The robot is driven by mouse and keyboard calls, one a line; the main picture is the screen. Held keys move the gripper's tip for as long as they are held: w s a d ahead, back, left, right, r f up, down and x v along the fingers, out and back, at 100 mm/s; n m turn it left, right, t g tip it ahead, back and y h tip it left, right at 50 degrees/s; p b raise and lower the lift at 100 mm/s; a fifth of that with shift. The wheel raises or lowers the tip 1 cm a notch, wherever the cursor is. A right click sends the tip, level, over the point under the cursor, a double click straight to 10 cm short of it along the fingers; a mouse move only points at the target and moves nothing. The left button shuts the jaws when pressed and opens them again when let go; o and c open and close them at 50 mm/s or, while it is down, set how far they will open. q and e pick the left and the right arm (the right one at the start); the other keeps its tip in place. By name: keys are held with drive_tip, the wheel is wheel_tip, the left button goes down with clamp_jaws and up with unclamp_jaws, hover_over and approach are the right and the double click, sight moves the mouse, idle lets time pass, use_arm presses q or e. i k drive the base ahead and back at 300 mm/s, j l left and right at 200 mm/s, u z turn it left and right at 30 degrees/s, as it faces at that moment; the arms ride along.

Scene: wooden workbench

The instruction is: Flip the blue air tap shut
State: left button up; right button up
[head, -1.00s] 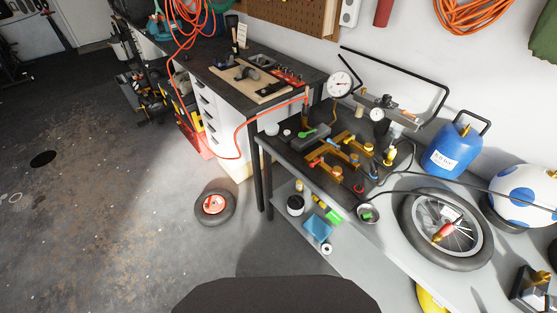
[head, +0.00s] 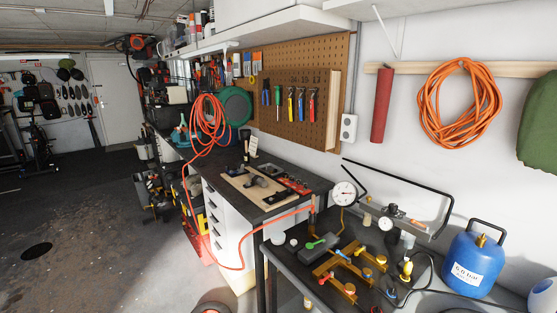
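Several brass air fittings (head: 330,264) with small coloured handles lie on the dark bench top at the lower right of the head view. A small blue handle (head: 343,256) shows near the back of the left brass piece; it looks like the blue air tap. It is too small to tell which way its lever points. Green, red, orange and yellow handles are close around it. Neither of my grippers is in view.
A pressure gauge (head: 344,193) stands behind the fittings. A blue air tank (head: 472,262) is to their right. A black hose (head: 440,291) runs at the front right. An orange hose (head: 240,268) hangs by the drawer cabinet (head: 226,226) at the left.

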sight(338, 252)
drive_tip(key=i+z, duration=0.35)
drive_tip(key=i+j+z, duration=0.1)
drive_tip(key=i+z, duration=0.3)
drive_tip(key=k+u, duration=0.1)
